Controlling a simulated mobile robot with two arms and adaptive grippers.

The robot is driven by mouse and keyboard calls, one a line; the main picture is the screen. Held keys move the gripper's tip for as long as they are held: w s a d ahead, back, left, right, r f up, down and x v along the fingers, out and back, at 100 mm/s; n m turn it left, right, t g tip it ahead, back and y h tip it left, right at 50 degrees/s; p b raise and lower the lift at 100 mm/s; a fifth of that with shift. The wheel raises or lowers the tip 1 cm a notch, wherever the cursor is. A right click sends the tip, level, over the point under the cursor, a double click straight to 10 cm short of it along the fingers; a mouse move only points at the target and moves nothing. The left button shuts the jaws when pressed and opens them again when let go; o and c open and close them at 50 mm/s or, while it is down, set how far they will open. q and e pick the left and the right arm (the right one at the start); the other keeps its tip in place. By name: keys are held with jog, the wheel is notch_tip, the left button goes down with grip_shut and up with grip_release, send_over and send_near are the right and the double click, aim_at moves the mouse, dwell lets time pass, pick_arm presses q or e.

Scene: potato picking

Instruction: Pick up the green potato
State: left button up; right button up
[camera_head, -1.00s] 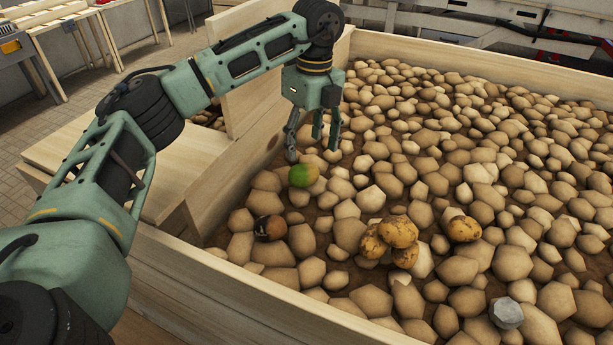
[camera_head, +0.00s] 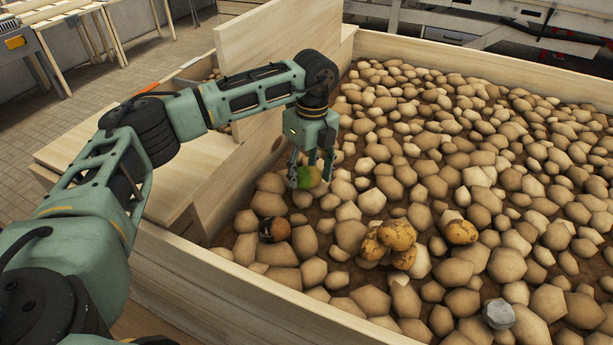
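The green potato (camera_head: 308,177), green on the left and tan-brown on the right, lies on the brown potatoes near the left wall of the wooden crate (camera_head: 236,190). My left gripper (camera_head: 310,174) points down over it, with its fingers apart on either side of the potato. I cannot tell whether the fingers touch it. Part of the potato is hidden behind the fingers. My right gripper is not in view.
A dark-patched potato (camera_head: 275,229) lies just below the green one. Spotted yellowish potatoes (camera_head: 397,235) and a grey stone (camera_head: 499,313) lie to the right. An upright wooden board (camera_head: 272,45) stands behind my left arm.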

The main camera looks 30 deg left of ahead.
pick_arm(q)
jog(key=c, duration=0.8)
jog(key=shift+o, duration=0.2)
